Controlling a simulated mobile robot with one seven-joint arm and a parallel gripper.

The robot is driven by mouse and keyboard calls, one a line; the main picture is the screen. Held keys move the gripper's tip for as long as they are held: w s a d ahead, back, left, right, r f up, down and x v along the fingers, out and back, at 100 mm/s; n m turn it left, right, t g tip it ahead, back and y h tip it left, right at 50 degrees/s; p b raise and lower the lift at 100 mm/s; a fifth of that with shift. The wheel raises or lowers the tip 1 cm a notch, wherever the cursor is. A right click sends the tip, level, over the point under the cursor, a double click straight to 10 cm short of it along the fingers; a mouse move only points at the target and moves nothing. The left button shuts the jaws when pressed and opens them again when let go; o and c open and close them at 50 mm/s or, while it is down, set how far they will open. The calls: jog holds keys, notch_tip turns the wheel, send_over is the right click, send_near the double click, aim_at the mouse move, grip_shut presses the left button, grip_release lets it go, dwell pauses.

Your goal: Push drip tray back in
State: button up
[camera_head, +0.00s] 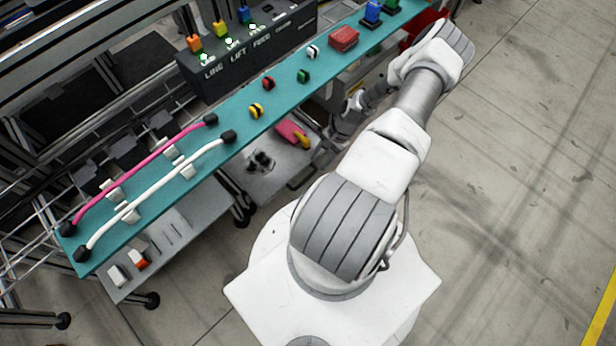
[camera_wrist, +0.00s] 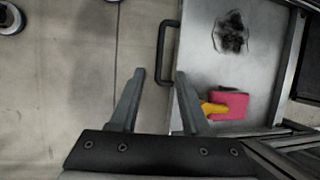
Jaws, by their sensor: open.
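The drip tray (camera_head: 262,189) is a light grey metal tray that sticks out from under the teal bench. In the wrist view the tray (camera_wrist: 200,62) fills the upper right, with its dark handle (camera_wrist: 162,52) along its left edge. A dark stain and a pink item (camera_wrist: 232,104) with a yellow part (camera_wrist: 212,108) lie on the tray. My gripper (camera_wrist: 161,75) is open and empty. In the wrist view its fingertips lie just below the handle, one to each side; I cannot tell the height gap. The head view shows my gripper only partly, near the tray.
The teal bench top (camera_head: 285,105) carries pink and white hoses, coloured buttons and a red block (camera_head: 343,38). A dark control box (camera_head: 245,50) stands behind it. A lower grey shelf (camera_head: 185,245) is at left. Open concrete floor (camera_head: 520,180) lies to the right.

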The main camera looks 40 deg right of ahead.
aim_at(309, 176)
jog(key=b+x, duration=0.3)
jog(key=x, duration=0.7)
grip_shut()
jog(key=shift+d, duration=0.1)
dwell(1.1)
